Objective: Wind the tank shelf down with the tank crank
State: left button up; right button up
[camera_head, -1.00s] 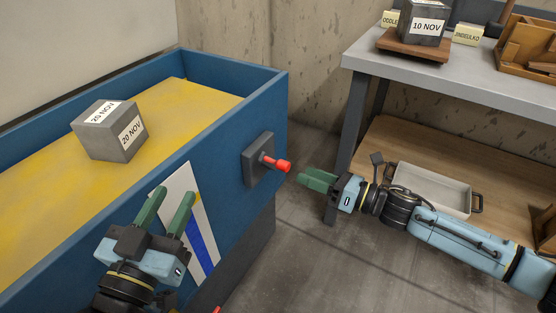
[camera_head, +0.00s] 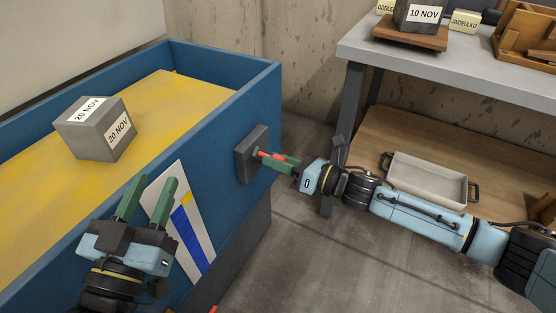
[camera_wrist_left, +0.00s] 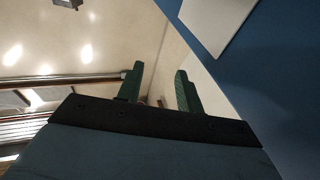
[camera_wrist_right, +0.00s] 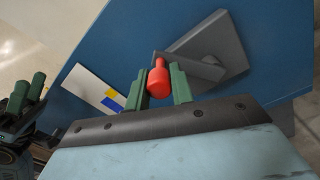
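The tank (camera_head: 232,115) is a blue open box on the left. The tank crank is on its near right side: a dark grey plate (camera_head: 247,160) and arm with a red handle (camera_wrist_right: 158,80). My right gripper (camera_head: 277,161) is at the crank. In the right wrist view, its green fingers (camera_wrist_right: 158,88) stand on both sides of the red handle, which fills the gap between them. My left gripper (camera_head: 147,199) is open and empty in front of the tank's side.
A grey block labelled 20 NOV (camera_head: 95,129) sits on the yellow surface. A striped white panel (camera_head: 182,220) is on the tank's side, near my left gripper. At right, a grey table (camera_head: 455,64) stands above a wooden shelf (camera_head: 400,137) bearing a tray (camera_head: 428,183).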

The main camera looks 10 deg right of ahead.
grip_shut()
